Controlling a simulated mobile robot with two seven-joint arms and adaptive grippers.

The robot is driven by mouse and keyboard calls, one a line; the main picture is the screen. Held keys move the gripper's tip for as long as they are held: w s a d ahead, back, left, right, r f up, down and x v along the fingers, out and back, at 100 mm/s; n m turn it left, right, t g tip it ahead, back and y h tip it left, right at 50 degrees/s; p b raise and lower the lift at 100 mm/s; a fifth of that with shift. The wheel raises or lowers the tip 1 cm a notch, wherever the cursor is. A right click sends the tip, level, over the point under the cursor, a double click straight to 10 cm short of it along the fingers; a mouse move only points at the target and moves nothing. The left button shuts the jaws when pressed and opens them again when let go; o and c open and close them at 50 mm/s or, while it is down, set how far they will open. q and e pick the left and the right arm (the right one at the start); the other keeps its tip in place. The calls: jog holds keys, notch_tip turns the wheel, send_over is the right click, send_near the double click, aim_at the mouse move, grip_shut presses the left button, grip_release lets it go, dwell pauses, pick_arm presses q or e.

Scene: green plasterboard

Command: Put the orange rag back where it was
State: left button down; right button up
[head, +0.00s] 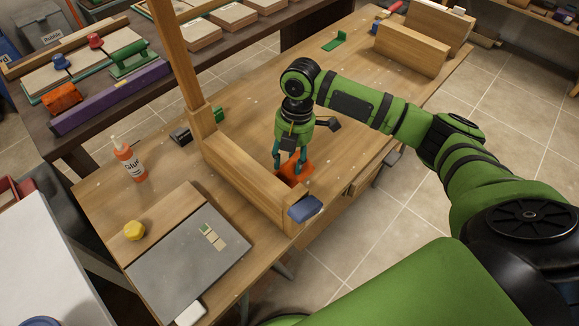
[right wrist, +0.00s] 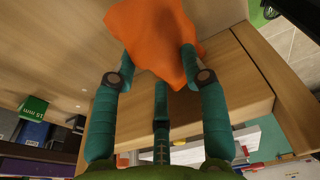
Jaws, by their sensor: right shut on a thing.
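The orange rag (head: 296,170) is held at the fingertips of my right gripper (head: 289,158). In the right wrist view the crumpled orange rag (right wrist: 158,38) fills the space between the teal fingers (right wrist: 155,65), which are shut on it. The gripper points down over the wooden workbench, just behind a long upright wooden board. In the head view the rag's lower part is close to the bench top; whether it touches is hard to tell. Another orange crumpled thing (head: 62,97) lies on the dark shelf table at the left. My left gripper is not in view.
A wooden frame (head: 245,177) with a tall post stands beside the gripper, a blue clamp (head: 305,208) at its near end. A glue bottle (head: 129,160), yellow lump (head: 134,231) and grey board (head: 190,265) occupy the left bench. Wooden blocks (head: 410,48) stand far right. Bench between is mostly clear.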

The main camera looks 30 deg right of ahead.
aim_at(290, 168)
jog(key=shift+f, duration=0.6)
notch_tip(290, 168, down, 2)
jog(key=shift+f, duration=0.55)
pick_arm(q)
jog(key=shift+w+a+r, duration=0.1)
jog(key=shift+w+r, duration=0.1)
pick_arm(e)
jog(key=shift+f, duration=0.2)
jog(key=o, duration=1)
jog(key=shift+r, duration=0.1)
